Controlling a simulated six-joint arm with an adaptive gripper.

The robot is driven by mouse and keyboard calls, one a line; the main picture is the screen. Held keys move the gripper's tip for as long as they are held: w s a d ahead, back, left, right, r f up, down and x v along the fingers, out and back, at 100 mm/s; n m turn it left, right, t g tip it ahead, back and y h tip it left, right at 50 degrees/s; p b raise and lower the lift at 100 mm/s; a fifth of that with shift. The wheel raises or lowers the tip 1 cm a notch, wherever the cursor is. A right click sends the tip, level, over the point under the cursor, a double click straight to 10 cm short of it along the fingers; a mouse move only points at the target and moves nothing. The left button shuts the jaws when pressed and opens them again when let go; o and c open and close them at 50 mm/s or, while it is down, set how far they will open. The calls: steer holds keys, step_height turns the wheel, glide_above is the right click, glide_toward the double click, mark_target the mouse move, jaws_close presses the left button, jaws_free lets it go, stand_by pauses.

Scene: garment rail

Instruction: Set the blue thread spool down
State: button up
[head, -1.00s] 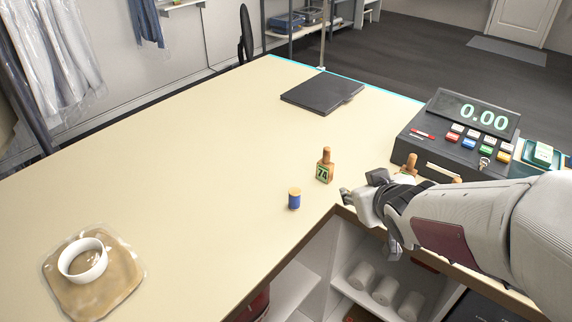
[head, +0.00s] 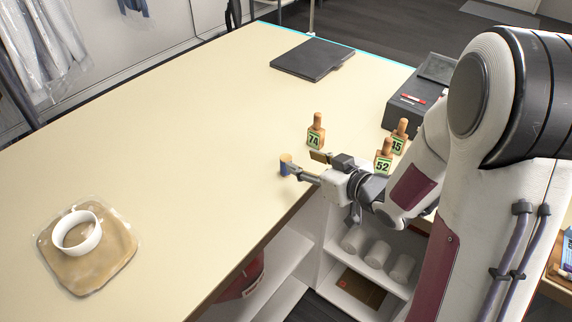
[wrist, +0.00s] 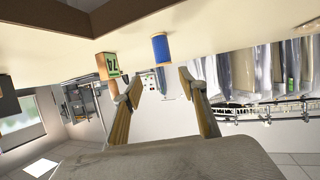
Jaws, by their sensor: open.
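The blue thread spool (head: 285,165) stands upright on the cream counter (head: 190,130), near its front edge. It also shows in the wrist view (wrist: 161,47), just beyond my fingertips and roughly between them. My gripper (head: 306,165) is open and empty, low over the counter edge at the right of the spool. Its two fingers show spread apart in the wrist view (wrist: 160,82). One fingertip overlaps the spool's edge in the head view; I cannot tell whether it touches.
A wooden number block marked 74 (head: 315,132) stands behind the spool. Blocks marked 52 (head: 383,158) and 45 (head: 399,138) stand at the right by my arm.

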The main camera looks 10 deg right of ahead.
mark_target(286, 157)
stand_by(0.4)
steer(key=shift+x, duration=1.25)
steer(key=shift+w+a, duration=0.1)
steer(key=shift+a, duration=0.05)
steer(key=shift+w+a+f, duration=0.9)
steer(key=shift+w+a, duration=0.1)
steer(key=shift+w, duration=0.15)
steer(key=shift+x, duration=0.8)
steer(key=c, duration=1.1)
steer(key=shift+r, duration=0.15)
